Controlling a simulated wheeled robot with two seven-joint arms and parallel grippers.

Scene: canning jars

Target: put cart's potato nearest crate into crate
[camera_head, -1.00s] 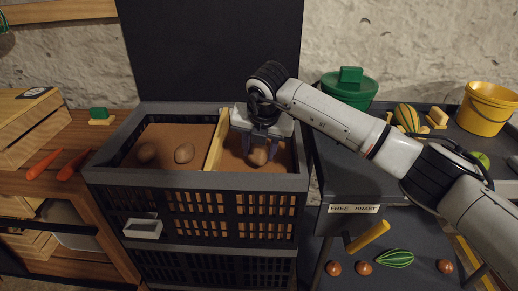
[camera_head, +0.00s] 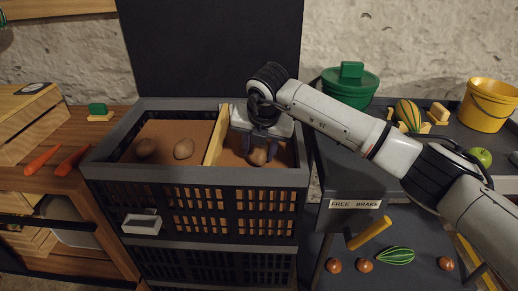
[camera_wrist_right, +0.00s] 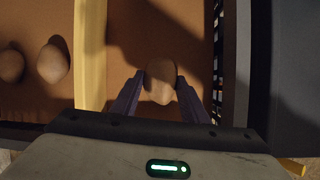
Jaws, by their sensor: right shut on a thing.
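My right gripper (camera_head: 260,147) is down inside the right compartment of the dark crate (camera_head: 200,176). Its fingers are shut on a brown potato (camera_head: 257,157), which also shows between the fingertips in the right wrist view (camera_wrist_right: 160,82). The potato is close to the brown crate floor; I cannot tell whether it touches it. Two more potatoes lie in the left compartment, one at the left (camera_head: 145,148) and one nearer the divider (camera_head: 184,149). My left gripper is not in view.
A wooden divider (camera_head: 216,140) splits the crate. Carrots (camera_head: 70,162) lie on the left counter.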

